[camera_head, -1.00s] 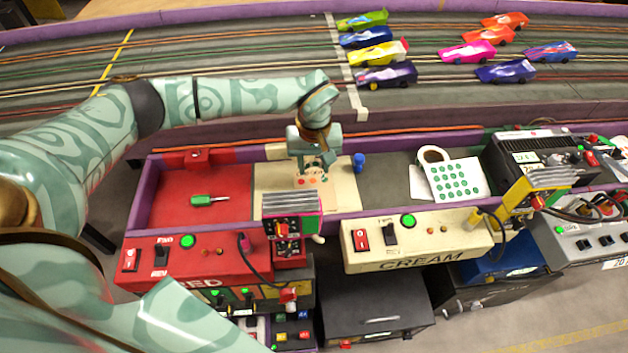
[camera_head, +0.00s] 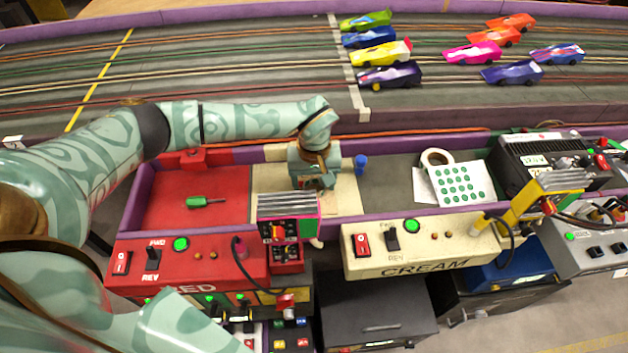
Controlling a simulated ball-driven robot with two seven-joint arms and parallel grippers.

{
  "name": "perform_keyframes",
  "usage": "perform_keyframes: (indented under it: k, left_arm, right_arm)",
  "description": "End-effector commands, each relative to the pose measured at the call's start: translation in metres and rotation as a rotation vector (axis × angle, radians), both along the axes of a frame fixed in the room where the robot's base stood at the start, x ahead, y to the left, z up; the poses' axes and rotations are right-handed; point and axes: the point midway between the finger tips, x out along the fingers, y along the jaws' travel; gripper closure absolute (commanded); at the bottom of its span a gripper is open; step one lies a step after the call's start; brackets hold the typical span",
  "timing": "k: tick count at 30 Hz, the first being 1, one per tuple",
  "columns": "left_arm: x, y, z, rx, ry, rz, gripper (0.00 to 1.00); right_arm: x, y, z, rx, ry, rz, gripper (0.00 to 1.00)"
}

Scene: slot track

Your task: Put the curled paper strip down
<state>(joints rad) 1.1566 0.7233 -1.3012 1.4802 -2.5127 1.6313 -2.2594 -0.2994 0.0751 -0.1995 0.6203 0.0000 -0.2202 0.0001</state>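My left gripper (camera_head: 320,182) points down over the cream-floored compartment (camera_head: 345,198) of the long tray in the head view. Its fingers are small, dark and partly hidden by its own body, so I cannot tell whether they are open or shut. I cannot make out a curled paper strip in or under it. My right gripper is not in view.
The red compartment (camera_head: 165,212) holds a green-handled tool (camera_head: 205,202). A blue peg-like object (camera_head: 361,162) stands right of my gripper. A white roll (camera_head: 437,157) and a green-dotted sheet (camera_head: 462,184) lie further right. A red-and-pink control box (camera_head: 287,232) stands in front.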

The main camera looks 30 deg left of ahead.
Motion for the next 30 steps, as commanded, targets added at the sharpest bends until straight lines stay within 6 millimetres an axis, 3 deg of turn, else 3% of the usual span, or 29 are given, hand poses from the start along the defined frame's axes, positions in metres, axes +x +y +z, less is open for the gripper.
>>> perform_keyframes:
  k: [5, 15, 21, 30]
  left_arm:
    - [0.000, 0.000, 0.006, 0.000, -0.001, 0.000, 0.34]
    - [0.001, 0.000, 0.083, 0.001, -0.008, 0.000, 0.34]
    - [0.001, 0.000, 0.115, 0.000, -0.005, -0.001, 0.34]
    - [0.000, 0.000, 0.123, -0.001, 0.001, 0.000, 0.34]
  right_arm:
    - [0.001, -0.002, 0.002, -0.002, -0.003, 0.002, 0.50]
    - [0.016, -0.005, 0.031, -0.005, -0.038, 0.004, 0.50]
    - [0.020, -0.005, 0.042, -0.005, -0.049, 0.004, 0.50]
    - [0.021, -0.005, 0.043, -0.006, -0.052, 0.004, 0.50]
